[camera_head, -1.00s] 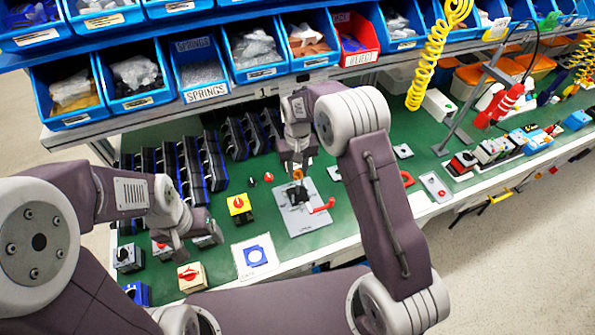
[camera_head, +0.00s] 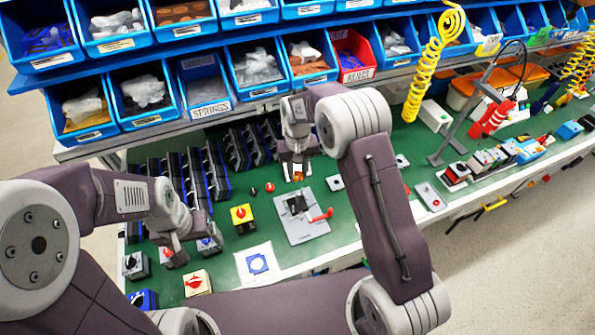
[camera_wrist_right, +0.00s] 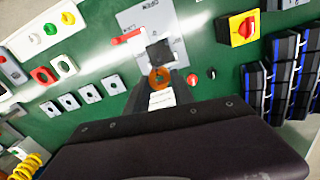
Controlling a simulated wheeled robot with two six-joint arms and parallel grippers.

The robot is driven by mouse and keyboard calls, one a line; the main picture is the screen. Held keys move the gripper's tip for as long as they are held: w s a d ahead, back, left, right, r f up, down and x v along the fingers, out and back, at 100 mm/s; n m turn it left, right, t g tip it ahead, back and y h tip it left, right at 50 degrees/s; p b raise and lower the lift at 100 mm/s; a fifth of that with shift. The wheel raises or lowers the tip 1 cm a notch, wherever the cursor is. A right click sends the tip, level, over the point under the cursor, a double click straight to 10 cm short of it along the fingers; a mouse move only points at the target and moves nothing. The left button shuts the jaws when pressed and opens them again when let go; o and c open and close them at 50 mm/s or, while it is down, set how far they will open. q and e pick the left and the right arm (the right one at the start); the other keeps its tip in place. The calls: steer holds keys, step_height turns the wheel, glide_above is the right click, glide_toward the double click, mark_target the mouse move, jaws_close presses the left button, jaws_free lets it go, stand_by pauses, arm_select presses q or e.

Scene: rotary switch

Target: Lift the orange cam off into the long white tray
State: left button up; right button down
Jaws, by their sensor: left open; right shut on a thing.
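My right gripper (camera_head: 297,171) is shut on the orange cam (camera_head: 298,177). It holds the cam just beyond the black square block on the grey plate (camera_head: 312,230), apart from it in the head view. In the right wrist view the cam shows as an orange ring (camera_wrist_right: 159,78) at the fingertips, beside the black block (camera_wrist_right: 160,52). A red handle (camera_head: 322,214) lies on the plate. My left gripper (camera_head: 180,243) is open, low at the left among small switch boxes. I cannot make out the long white tray with certainty.
A yellow block with a red knob (camera_head: 241,214) stands left of the plate. Several black-and-blue modules (camera_head: 205,170) stand behind at the left. Blue bins (camera_head: 140,95) line the back.

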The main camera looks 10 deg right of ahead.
step_height(320, 180, up, 3)
steer(key=shift+f+p, duration=0.15)
steer(key=shift+p, duration=0.8)
